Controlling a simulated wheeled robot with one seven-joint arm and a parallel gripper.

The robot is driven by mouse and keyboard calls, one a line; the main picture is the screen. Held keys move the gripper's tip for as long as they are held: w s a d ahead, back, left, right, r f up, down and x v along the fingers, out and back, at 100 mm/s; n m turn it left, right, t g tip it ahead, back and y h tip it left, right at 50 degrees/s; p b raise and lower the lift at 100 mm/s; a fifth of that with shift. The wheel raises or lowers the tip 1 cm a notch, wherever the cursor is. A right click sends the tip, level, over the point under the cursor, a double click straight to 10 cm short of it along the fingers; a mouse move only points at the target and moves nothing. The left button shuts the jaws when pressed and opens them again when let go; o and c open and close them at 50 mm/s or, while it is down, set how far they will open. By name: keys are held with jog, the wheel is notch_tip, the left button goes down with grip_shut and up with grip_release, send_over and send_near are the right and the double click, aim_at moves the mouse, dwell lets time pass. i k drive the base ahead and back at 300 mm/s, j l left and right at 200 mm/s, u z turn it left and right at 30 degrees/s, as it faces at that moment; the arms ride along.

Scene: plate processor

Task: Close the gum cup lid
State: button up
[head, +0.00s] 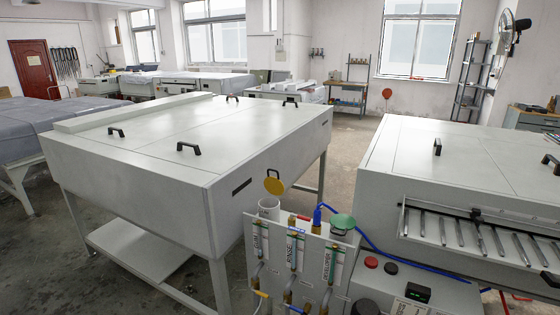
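The gum cup (268,207) is a pale upright cylinder behind the left end of the white valve panel, above the leftmost label. Its round yellow lid (275,185) stands up, tilted open behind the cup mouth, with a dark handle at its top. A green round lid (343,222) sits at the panel's right end, above the label that reads developer; it looks flat. My gripper is not in view.
The white valve panel (275,246) carries pipes and valves, with a blue hose (375,250) running right. A large pale machine (135,185) stands left and a processor (465,165) with a roller opening stands right. Bare floor (345,150) lies between them.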

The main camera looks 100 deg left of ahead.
aim_at(274, 184)
jog(key=u, duration=2.75)
